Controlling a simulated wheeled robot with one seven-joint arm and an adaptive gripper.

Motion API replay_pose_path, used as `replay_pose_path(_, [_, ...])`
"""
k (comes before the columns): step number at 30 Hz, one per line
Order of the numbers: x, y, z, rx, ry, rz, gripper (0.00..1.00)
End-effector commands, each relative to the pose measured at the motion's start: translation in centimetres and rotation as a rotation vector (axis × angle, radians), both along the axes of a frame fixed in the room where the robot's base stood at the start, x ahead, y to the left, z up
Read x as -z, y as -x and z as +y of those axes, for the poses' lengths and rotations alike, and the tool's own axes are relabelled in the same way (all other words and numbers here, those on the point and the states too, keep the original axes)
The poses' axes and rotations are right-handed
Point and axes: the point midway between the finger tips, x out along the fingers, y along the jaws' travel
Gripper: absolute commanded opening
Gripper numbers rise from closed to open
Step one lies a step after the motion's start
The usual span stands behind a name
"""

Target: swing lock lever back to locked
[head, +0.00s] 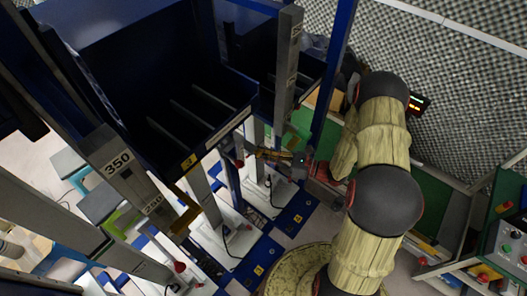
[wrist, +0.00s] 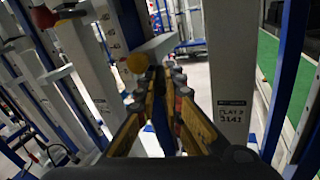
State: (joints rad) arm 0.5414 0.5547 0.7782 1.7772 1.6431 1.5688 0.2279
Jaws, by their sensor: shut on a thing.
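My gripper (wrist: 166,80) reaches forward in the wrist view, its yellow and black fingers closed in towards each other at the tips. A light grey bar (wrist: 158,46) with a yellow round end (wrist: 137,63) lies right at the fingertips. I take it to be the lock lever; the fingers hide the exact contact. In the head view my gripper (head: 262,154) points left from my arm at a grey post below the dark blue bin. A red knob (head: 238,163) shows just left of the fingertips. The lever's lock position cannot be told.
A dark blue bin (head: 165,90) on blue and grey posts stands left of my arm. In the wrist view a labelled grey post (wrist: 233,70) stands close right of my fingers, and another red knob (wrist: 43,16) is at upper left. A control box (head: 508,248) is at far right.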

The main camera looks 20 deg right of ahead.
Motion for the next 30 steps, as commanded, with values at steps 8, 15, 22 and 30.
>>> replay_pose_path(8, [0.08, -0.08, -0.08, 0.003, 0.001, 0.0, 0.1])
replay_pose_path(15, [0.09, -0.05, -0.04, 0.001, 0.001, -0.001, 0.24])
replay_pose_path(22, [0.09, -0.03, -0.02, 0.0, 0.0, 0.0, 0.29])
replay_pose_path(30, [0.09, 0.35, -0.62, 0.001, 0.0, 0.0, 0.29])
